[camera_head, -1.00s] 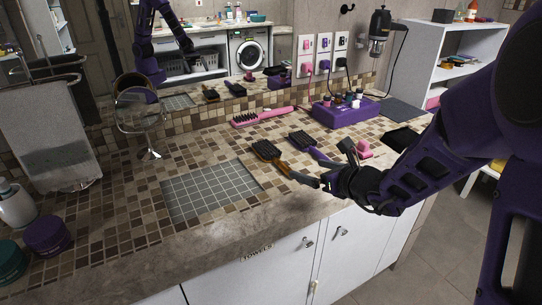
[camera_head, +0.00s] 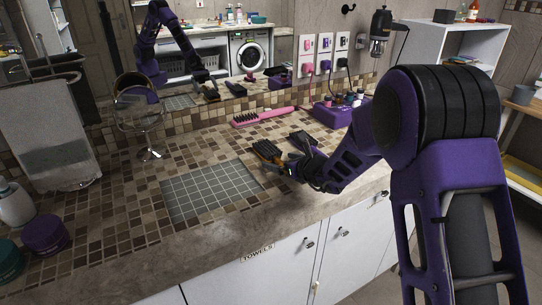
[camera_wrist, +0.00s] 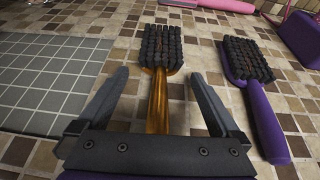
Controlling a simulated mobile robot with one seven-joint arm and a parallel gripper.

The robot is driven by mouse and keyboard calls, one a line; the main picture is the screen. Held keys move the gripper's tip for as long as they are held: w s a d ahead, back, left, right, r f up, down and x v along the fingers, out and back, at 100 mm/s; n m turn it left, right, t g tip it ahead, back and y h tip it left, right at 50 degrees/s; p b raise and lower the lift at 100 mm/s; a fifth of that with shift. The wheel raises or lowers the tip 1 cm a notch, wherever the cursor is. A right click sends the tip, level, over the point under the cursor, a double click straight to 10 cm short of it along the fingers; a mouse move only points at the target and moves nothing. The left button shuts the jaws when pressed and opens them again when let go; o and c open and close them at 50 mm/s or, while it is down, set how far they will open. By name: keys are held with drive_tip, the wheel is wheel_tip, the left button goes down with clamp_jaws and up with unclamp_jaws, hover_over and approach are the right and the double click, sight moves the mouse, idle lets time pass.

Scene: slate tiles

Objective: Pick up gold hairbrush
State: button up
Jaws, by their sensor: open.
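The gold hairbrush (camera_wrist: 158,100) lies on the tiled counter, its dark bristle head pointing away from me and its gold handle toward me in the wrist view. It also shows in the head view (camera_head: 266,150), with its handle partly hidden by my gripper. My gripper (camera_wrist: 157,82) is open, with one finger on each side of the gold handle and space between them. I cannot tell how high the fingers are above the counter. In the head view my gripper (camera_head: 283,160) is at the handle end of the brush.
A purple hairbrush (camera_wrist: 262,115) lies close to the right finger. A grey grid mat (camera_head: 212,190) is to the left. A pink brush (camera_head: 262,116) and a purple box (camera_head: 330,114) are behind. A round mirror (camera_head: 140,101) stands at the left.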

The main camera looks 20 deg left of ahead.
sight(281, 159)
drive_tip(key=shift+w+a+f, duration=0.2)
drive_tip(key=shift+w+a, duration=0.05)
drive_tip(key=shift+a, duration=0.05)
drive_tip(key=shift+c, duration=0.3)
drive_tip(key=c, duration=1.2)
drive_tip(key=shift+r, duration=0.15)
drive_tip(key=shift+c, duration=0.2)
wheel_tip(281, 159, up, 10)
drive_tip(key=shift+d+f+p, duration=0.1)
drive_tip(key=shift+d+p, duration=0.05)
drive_tip(key=shift+p, duration=0.9)
drive_tip(key=s+d+m+t+h+p, duration=0.1)
drive_tip(key=s+d+m+h, duration=0.1)
drive_tip(key=d, duration=1)
drive_tip(key=s+d+m+t+h+p, duration=0.1)
drive_tip(key=s+d, duration=0.3)
drive_tip(key=d, duration=0.8)
drive_tip(key=s+d+m+t+h+p, duration=0.2)
drive_tip(key=s+d+m+h, duration=0.1)
drive_tip(key=d, duration=0.9)
drive_tip(key=shift+s+d+r+m+t+h, duration=0.3)
drive_tip(key=shift+s+d+r+m+t, duration=0.1)
drive_tip(key=shift+m, duration=0.1)
